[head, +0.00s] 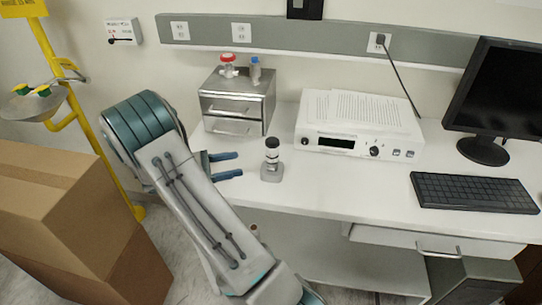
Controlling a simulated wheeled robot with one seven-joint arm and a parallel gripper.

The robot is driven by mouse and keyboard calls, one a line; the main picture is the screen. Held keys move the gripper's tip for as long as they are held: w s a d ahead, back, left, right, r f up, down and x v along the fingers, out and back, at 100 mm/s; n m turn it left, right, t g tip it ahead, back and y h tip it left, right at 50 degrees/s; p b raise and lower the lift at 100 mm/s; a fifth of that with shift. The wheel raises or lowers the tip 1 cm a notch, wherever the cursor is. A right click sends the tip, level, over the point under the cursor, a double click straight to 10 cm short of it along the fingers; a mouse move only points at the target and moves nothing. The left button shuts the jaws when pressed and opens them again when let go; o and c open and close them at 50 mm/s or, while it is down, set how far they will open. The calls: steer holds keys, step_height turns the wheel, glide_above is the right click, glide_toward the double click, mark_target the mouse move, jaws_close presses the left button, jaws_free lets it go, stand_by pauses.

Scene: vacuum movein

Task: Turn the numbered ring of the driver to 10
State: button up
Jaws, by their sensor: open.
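The driver (272,157) stands upright on the white desk, a small cylinder with black and pale bands in a grey base (271,174). The numbers on its ring are too small to read from here. My gripper (233,164) is just left of the driver, its two blue fingers apart and pointing right toward it. The fingers are empty and do not appear to touch the driver. My arm comes up from the bottom of the view and hides part of the desk's left end.
A metal drawer box (238,100) with a red-capped item and a blue-capped item on top stands behind. A white device (358,128) with papers on it is right of the driver. A keyboard (473,193) and monitor (500,92) are far right. Cardboard boxes (60,215) stand left.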

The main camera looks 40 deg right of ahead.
mark_target(271, 157)
steer(key=p+x, duration=0.2)
steer(key=x, duration=1)
steer(key=shift+p, duration=0.35)
steer(key=c, duration=1)
